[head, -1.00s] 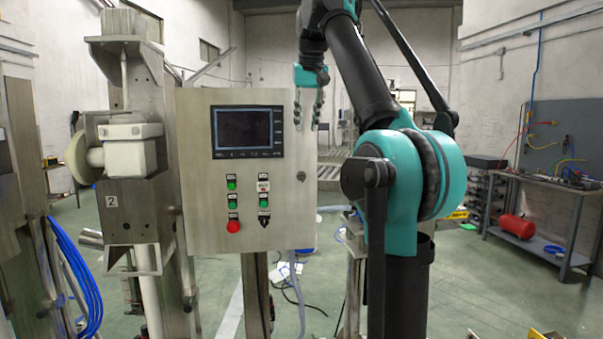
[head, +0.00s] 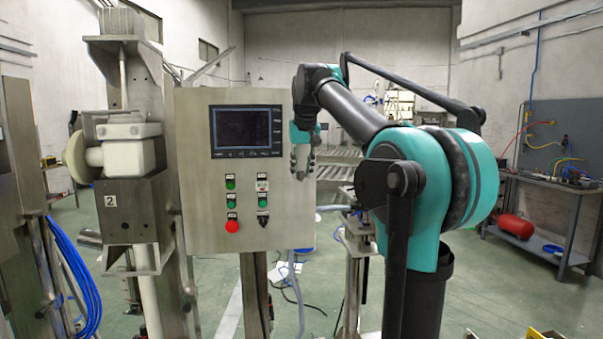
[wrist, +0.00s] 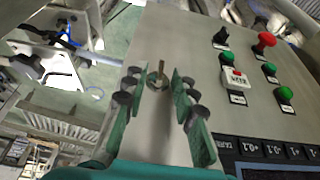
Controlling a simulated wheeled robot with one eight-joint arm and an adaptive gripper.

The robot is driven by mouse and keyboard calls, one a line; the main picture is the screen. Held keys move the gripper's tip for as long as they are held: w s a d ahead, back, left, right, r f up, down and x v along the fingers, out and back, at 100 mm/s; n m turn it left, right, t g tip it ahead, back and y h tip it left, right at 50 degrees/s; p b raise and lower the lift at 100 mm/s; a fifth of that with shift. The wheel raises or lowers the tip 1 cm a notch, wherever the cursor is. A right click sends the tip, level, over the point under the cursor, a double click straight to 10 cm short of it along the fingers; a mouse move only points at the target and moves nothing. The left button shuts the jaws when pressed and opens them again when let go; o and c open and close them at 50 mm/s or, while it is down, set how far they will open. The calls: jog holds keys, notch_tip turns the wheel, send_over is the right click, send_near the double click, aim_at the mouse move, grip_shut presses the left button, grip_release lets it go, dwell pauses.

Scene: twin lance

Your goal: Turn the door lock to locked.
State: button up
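The door lock (wrist: 157,80) shows in the wrist view as a small round metal piece with a brassy tab standing up from it. It sits near the edge of the steel cabinet door (head: 255,180). My gripper (wrist: 156,77) is open, with one green finger on each side of the lock in the wrist picture. I cannot tell whether the fingers touch the tab. In the head view my gripper (head: 302,165) is at the door's right edge and covers the lock.
The door carries a dark screen (head: 246,131), green buttons (head: 230,201), a red button (head: 232,226) and a black selector switch (head: 263,219). A steel machine column (head: 130,200) stands left of the cabinet. A workbench (head: 550,195) stands far right.

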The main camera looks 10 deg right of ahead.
jog(key=shift+w+f, duration=0.15)
jog(key=shift+f, duration=0.25)
grip_shut()
